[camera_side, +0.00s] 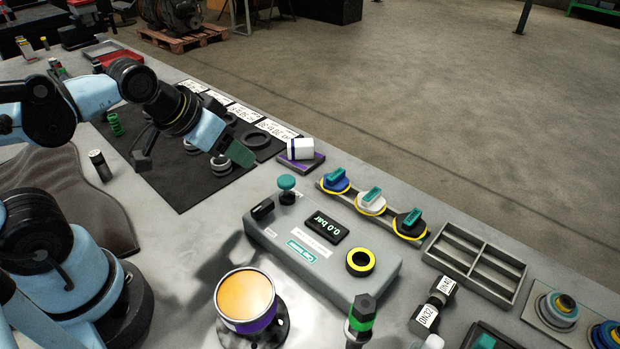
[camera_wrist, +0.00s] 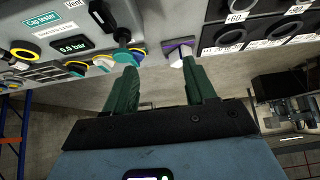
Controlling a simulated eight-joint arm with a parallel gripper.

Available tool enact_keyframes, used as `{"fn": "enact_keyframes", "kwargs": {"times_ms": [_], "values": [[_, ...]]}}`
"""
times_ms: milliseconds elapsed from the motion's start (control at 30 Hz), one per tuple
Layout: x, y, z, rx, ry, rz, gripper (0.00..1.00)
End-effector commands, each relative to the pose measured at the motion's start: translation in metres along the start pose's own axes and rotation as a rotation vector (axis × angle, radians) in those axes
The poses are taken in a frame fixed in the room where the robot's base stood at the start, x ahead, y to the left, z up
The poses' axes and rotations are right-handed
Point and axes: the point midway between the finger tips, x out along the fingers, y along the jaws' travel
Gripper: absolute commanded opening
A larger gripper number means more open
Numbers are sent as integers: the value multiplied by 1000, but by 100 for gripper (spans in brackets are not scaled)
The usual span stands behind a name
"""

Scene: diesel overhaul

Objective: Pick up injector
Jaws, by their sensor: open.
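No part in view can be told for certain as the injector. A dark upright piece with a hex-like top and a green band (camera_side: 362,312) stands at the front of the test unit in the side view; I cannot tell if it is the injector. My gripper (camera_side: 240,155) is above the bench, near the black mat, with a green finger showing. In the wrist view, my gripper (camera_wrist: 160,68) has its two green fingers wide apart with nothing between them. The dark green-banded piece is well away from it, toward the lower right of the side view.
A grey test unit (camera_side: 375,275) reading 0.0 bar stands mid-bench. A white-and-purple block (camera_side: 301,150) on a small pad sits near my gripper. Several teal-handled knobs (camera_side: 371,200), a divided tray (camera_side: 472,262) and an orange-topped round vessel (camera_side: 245,296) surround the unit. A black mat (camera_side: 190,205) holds rings.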

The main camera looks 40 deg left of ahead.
Motion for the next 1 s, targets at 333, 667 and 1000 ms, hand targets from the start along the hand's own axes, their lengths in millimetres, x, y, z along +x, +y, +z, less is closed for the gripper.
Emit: {"fn": "enact_keyframes", "kwargs": {"times_ms": [333, 667, 1000], "values": [[14, 69, 15, 293, -101, 338, 55], [-14, 180, 35, 831, 117, 1027, 55], [-46, 215, 40, 1043, 419, 1314, 55]]}}
